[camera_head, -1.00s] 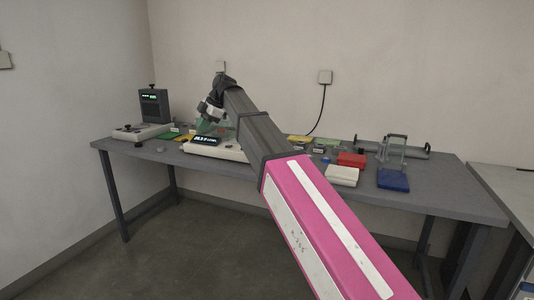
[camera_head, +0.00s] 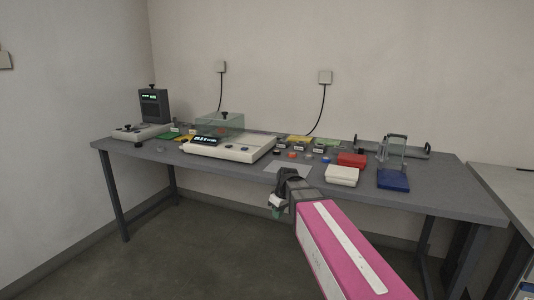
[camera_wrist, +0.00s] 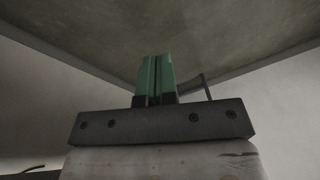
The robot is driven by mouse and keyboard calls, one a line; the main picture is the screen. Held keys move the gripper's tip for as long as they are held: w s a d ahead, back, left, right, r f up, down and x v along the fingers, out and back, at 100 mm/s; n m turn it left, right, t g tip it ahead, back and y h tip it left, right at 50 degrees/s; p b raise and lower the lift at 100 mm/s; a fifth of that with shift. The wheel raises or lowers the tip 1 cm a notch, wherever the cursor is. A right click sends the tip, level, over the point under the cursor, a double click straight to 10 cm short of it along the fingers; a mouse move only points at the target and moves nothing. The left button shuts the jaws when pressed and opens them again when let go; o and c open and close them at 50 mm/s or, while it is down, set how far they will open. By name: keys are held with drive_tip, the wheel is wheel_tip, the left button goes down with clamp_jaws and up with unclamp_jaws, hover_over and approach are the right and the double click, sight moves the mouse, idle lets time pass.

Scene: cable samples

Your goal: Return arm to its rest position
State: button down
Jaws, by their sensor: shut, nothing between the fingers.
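My gripper (camera_head: 276,212) is in front of the table's front edge, low and near the middle of the head view, apart from everything on the table. In the wrist view its two green fingers (camera_wrist: 156,76) are together with nothing between them. The fingers show only small and partly hidden in the head view. My pink arm reaches in from the lower right.
The grey table (camera_head: 235,172) carries a white balance with a glass cover (camera_head: 219,125), a dark device (camera_head: 153,106) at left, a white box (camera_head: 342,175), a red box (camera_head: 352,159) and a blue stand (camera_head: 393,180). Floor in front of the table is clear.

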drive_tip(key=s+d+f+m+h, duration=0.2)
drive_tip(key=s+d+f+m, duration=0.7)
drive_tip(key=s+d+f, duration=0.4)
drive_tip(key=shift+s+d+f+g, duration=0.25)
drive_tip(key=shift+s+d+g, duration=0.15)
drive_tip(key=shift+d, duration=0.45)
